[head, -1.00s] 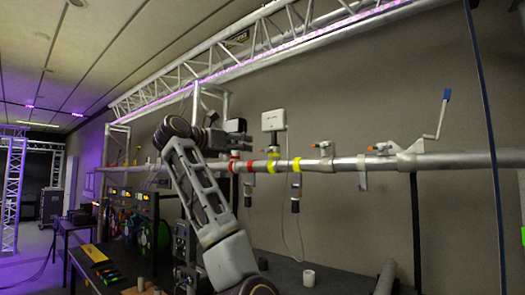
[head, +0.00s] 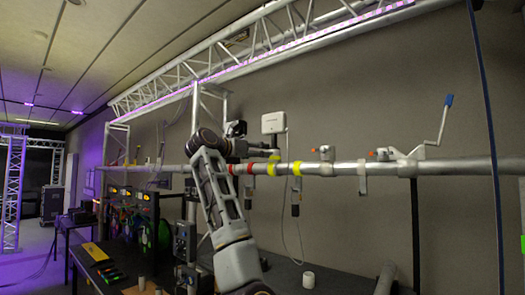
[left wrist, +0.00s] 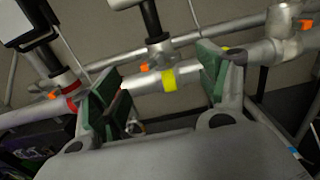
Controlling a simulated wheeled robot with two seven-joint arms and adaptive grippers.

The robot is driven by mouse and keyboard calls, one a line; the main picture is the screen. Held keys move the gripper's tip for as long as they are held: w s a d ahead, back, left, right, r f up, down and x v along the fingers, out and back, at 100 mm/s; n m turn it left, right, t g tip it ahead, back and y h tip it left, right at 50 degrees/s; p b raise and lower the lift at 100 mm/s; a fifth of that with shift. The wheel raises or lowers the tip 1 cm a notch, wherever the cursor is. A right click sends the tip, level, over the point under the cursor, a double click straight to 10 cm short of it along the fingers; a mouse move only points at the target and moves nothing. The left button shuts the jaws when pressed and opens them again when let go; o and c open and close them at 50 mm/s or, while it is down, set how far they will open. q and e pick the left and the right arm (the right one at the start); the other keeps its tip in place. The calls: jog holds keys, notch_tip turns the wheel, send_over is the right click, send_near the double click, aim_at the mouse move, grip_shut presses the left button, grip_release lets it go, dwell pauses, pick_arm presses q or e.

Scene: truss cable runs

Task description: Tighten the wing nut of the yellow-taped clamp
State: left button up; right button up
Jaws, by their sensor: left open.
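The yellow-taped clamp (left wrist: 158,50) sits on the horizontal pipe in the left wrist view, with a yellow band (left wrist: 169,80) beside it. Its orange wing nut (left wrist: 145,67) sticks out to the left. A black stem rises from the clamp to a white box, which also shows in the head view (head: 273,122). My left gripper (left wrist: 163,62) is open and empty; its green-padded fingers frame the clamp and nut in the picture. Contact cannot be told. In the head view the left gripper (head: 268,151) is at the pipe, partly covering the clamp. My right gripper is not in view.
A red-taped clamp (left wrist: 72,90) with its own orange nut is left of my fingers. Another yellow band (head: 297,168) is to the right, with a hanging device below. Further right, a crank handle (head: 444,118) rises from the pipe. A dark table lies below.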

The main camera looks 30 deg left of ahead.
pick_arm(q)
jog(key=shift+w+d+p, duration=0.2)
jog(key=shift+w+p, duration=0.5)
jog(key=shift+w, duration=1.75)
jog(key=c, duration=1)
